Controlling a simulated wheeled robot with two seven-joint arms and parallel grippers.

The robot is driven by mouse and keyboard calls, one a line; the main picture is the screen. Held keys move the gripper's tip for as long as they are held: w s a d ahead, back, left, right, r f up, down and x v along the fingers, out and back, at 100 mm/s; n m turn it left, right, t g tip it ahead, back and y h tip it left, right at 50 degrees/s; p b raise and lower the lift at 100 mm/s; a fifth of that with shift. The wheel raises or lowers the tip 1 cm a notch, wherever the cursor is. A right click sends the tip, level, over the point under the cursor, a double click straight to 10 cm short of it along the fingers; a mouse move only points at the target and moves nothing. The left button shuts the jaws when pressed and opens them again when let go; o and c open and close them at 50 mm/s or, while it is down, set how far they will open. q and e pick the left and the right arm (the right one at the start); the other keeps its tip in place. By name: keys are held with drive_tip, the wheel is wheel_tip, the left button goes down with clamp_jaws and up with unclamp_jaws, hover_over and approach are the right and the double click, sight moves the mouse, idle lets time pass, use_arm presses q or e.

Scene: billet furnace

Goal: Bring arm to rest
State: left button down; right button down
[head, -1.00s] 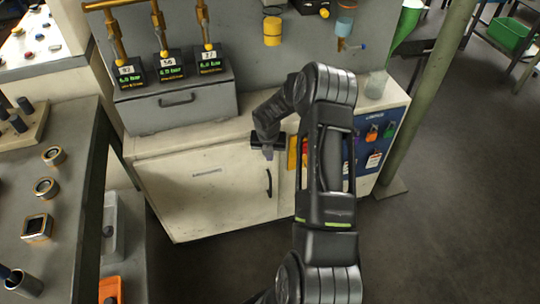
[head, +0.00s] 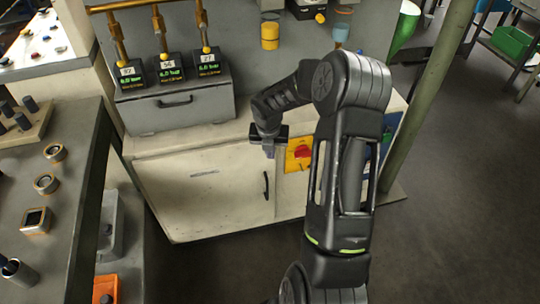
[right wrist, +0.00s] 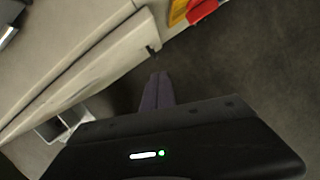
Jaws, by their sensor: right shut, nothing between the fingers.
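My right arm comes in from the lower right in the head view and bends over toward the white cabinet (head: 205,190). My right gripper (head: 269,152) hangs in front of the cabinet's top edge, fingers pointing down, shut and empty. In the right wrist view its fingers (right wrist: 156,90) are together, above the dark floor. The gripper appears apart from the cabinet front. My left gripper is not in view.
A yellow panel with a red rotary switch (head: 302,153) is just right of the gripper. A cabinet handle (head: 266,185) is below it. A grey bench (head: 75,180) with metal parts stands at left. A green post (head: 425,100) stands at right. Floor at right is open.

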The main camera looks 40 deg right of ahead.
idle(0.7)
drive_tip(key=w+a+f+m+t+y, duration=0.15)
drive_tip(key=a+f+m, duration=0.35)
drive_tip(key=a+m, duration=0.5)
drive_tip(key=a+f+m+t+y, duration=0.1)
drive_tip(key=a+f+m+y, duration=0.25)
drive_tip(key=a+m, duration=0.6)
drive_tip(key=s+a+f+m+g, duration=0.1)
drive_tip(key=s+a+f+m, duration=0.3)
drive_tip(key=s+a, duration=0.6)
drive_tip(key=s+a+f+m+g+y, duration=0.1)
drive_tip(key=s+a+f+m, duration=0.3)
drive_tip(key=s+a, duration=0.7)
drive_tip(key=shift+a+g, duration=0.65)
drive_tip(key=shift+a, duration=0.5)
drive_tip(key=shift+d+f, duration=0.1)
